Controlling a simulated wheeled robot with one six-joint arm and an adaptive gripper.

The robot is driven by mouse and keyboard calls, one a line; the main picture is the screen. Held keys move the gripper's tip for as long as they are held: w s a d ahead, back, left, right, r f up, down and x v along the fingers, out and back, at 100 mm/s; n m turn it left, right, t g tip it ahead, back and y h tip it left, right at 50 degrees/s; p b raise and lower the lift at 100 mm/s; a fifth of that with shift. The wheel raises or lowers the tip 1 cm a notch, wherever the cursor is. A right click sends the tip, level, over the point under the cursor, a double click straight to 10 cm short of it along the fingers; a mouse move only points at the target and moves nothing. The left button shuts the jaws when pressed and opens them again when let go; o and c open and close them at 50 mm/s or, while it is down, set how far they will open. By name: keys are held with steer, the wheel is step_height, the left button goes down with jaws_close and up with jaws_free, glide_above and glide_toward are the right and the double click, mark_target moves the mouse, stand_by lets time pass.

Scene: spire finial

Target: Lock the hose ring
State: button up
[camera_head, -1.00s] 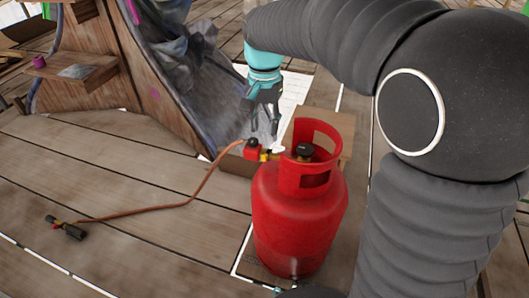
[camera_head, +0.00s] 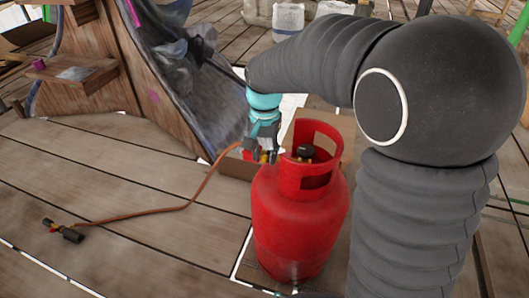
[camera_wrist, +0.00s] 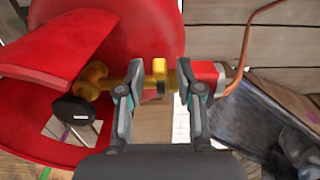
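The red gas cylinder (camera_head: 298,225) stands upright on the plank floor. In the wrist view a brass valve stem (camera_wrist: 110,83) runs out from its collar, with a black knob (camera_wrist: 74,110) at the left. A yellow ring (camera_wrist: 159,68) sits on the stem, beside a red block (camera_wrist: 207,72) joined to the orange hose (camera_wrist: 243,55). My gripper (camera_wrist: 155,78) is open, one finger on each side of the ring, with gaps to it. In the head view my gripper (camera_head: 262,152) is at the cylinder's left and partly hides the fitting.
The orange hose (camera_head: 165,208) runs across the floor to a black torch end (camera_head: 65,231). A wooden structure with grey cloth (camera_head: 185,75) stands at the back left. The left floor is mostly clear.

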jaws_close()
